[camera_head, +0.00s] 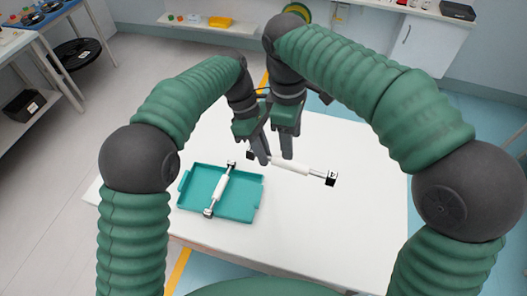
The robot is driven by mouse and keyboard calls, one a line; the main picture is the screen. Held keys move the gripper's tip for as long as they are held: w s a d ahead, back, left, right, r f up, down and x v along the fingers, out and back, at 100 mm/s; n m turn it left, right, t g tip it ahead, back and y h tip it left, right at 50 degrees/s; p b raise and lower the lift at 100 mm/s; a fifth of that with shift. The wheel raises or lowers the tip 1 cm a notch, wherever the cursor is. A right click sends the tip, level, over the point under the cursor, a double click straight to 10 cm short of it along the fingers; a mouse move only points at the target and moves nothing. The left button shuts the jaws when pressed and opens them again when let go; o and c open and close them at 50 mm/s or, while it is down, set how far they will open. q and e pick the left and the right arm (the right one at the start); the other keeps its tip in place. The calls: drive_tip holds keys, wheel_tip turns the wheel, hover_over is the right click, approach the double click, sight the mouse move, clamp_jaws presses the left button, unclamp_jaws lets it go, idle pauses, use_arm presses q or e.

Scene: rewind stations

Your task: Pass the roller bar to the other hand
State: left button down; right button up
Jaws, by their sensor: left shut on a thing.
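A white roller bar (302,169) with dark square end pieces is held above the white table, its right end pointing toward the lower right. My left gripper (262,155) is shut on it near its left end. My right gripper (287,154) is close beside the left one, with its fingers at the bar's white middle. I cannot tell whether its fingers are closed on the bar. A second roller bar (220,189) lies slanted across the teal tray (246,207).
The white table (325,235) is bare to the right of the tray and in front. A shelf with small coloured items (219,22) stands at the back. A side bench (22,42) and a black reel (75,53) are at the left.

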use_arm(q)
drive_tip(key=shift+w+a, duration=0.1)
use_arm(e)
drive_tip(key=d+f+m+t, duration=0.2)
drive_tip(key=d+f+m, duration=0.3)
drive_tip(key=d, duration=0.3)
drive_tip(key=d+f+m+t, duration=0.1)
drive_tip(key=d+f+m, duration=0.4)
drive_tip(key=d, duration=0.3)
use_arm(q)
drive_tip(key=shift+d, duration=0.4)
drive_tip(key=shift+a, duration=0.5)
use_arm(e)
drive_tip(key=s+a+f+m+y, duration=0.1)
drive_tip(key=s+a+f+m, duration=0.2)
drive_tip(key=s+f, duration=0.5)
drive_tip(key=s+m, duration=0.1)
drive_tip(key=s, duration=0.2)
drive_tip(key=shift+s+a+f, duration=0.25)
drive_tip(key=shift+a+f, duration=0.05)
drive_tip(key=shift+f, duration=0.1)
